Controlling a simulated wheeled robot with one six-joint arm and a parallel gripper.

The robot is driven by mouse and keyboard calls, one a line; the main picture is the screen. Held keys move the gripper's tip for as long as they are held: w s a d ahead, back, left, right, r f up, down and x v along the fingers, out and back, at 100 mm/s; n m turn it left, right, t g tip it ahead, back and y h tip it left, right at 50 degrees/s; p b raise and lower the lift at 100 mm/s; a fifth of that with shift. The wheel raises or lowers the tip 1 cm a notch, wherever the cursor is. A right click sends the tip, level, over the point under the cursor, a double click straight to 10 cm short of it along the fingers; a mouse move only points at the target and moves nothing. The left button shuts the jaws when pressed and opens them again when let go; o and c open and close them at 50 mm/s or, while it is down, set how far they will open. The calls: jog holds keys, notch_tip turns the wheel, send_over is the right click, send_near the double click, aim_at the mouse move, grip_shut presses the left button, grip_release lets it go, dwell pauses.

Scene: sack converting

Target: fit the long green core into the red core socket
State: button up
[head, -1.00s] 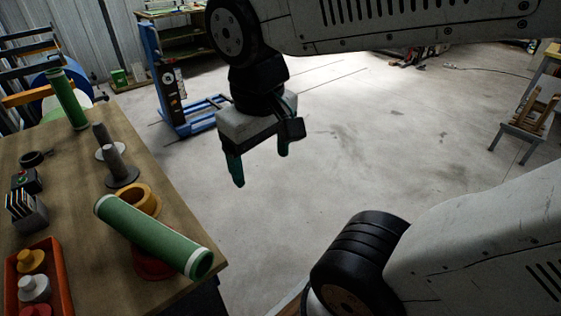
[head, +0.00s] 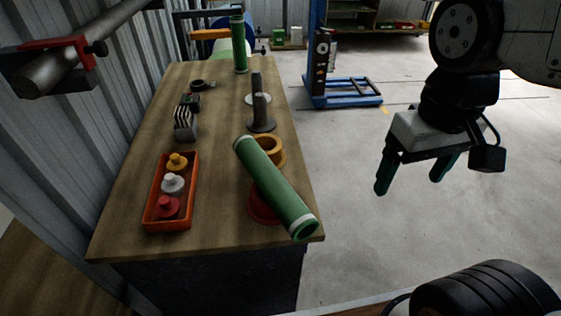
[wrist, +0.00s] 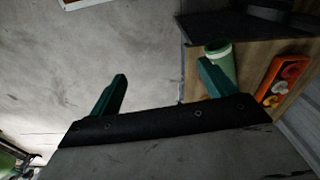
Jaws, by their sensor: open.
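The long green core (head: 280,188) with pale end bands lies slanted near the table's front right corner, its near end at the edge. The red core socket (head: 262,207) is a round red piece beneath it, mostly hidden by the core. Whether the core touches it or rests across it I cannot tell. My gripper (head: 409,184) is open and empty over the floor, right of the table and apart from the core. In the wrist view my gripper (wrist: 163,70) has both fingers spread; the core (wrist: 221,60) shows partly behind the right finger.
A yellow ring socket (head: 272,151) stands just behind the core. Grey posts (head: 259,105) stand farther back, and another green core (head: 239,45) is upright at the far end. An orange tray (head: 154,215) holds knobbed plugs at left. The floor between table and gripper is clear.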

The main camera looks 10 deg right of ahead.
jog(key=w+a+f+n+g, duration=0.2)
jog(key=w+a+f, duration=0.3)
jog(key=w+a, duration=0.3)
jog(key=n, duration=0.2)
send_over(269, 171)
jog(key=s+d, duration=0.3)
jog(key=s, duration=0.1)
jog(key=shift+h, duration=0.3)
jog(key=f, duration=0.6)
jog(key=shift+a, duration=0.25)
jog(key=shift+m+t, duration=0.4)
jog(key=shift+t, duration=0.3)
jog(key=w+a, duration=0.1)
jog(key=w, duration=0.1)
jog(key=w+a, duration=0.1)
jog(key=shift+w+a+f, duration=0.1)
jog(key=shift+w, duration=0.3)
notch_tip(269, 171, down, 8)
jog(key=shift+a+r, duration=0.1)
jog(key=shift+r, duration=0.05)
jog(key=c, duration=1.5)
jog(key=shift+r, duration=0.25)
